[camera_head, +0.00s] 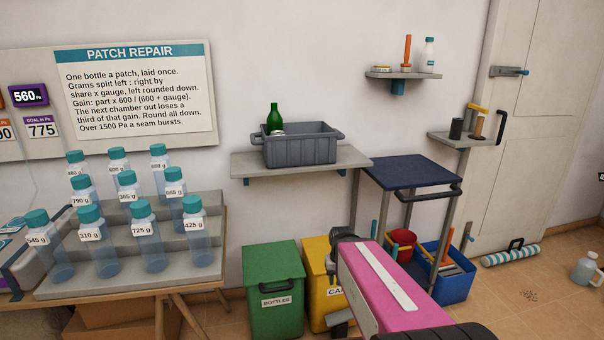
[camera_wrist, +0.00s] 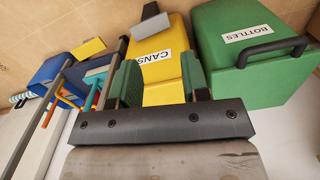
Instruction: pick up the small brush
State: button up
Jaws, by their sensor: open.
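I cannot make out the small brush for certain. In the head view, a blue crate (camera_head: 455,288) on the floor holds several long items, among them an orange-handled one (camera_head: 447,267); their heads are hidden or too small to tell. A thin orange upright item (camera_head: 406,50) stands on the upper wall shelf, and I cannot tell what it is. My gripper (camera_wrist: 162,80) is open and empty in the wrist view, over the yellow cans bin. In the head view my pink arm hides part of that bin.
The yellow cans bin (camera_head: 318,290) and green bottles bin (camera_head: 273,300) stand side by side on the floor. A dark-topped cart (camera_head: 412,172) stands behind the crate, with a red bucket (camera_head: 402,240) below. A bottle table (camera_head: 125,288) is at left.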

aim_at(405, 68)
jog(key=l+u, duration=0.25)
jog(key=l, duration=0.15)
jog(key=l+u, duration=0.25)
jog(key=l, duration=0.2)
jog(key=k+l+u, duration=0.1)
jog(key=l+u, duration=0.15)
jog(key=l, duration=0.15)
jog(key=k+l+u, duration=0.1)
jog(key=l+u, duration=0.15)
jog(key=l, duration=0.15)
jog(key=k+l+u, duration=0.1)
jog(key=l+u, duration=0.15)
jog(key=l, duration=0.15)
jog(key=k+l+u, duration=0.25)
jog(key=i+l, duration=0.05)
jog(key=l, duration=0.05)
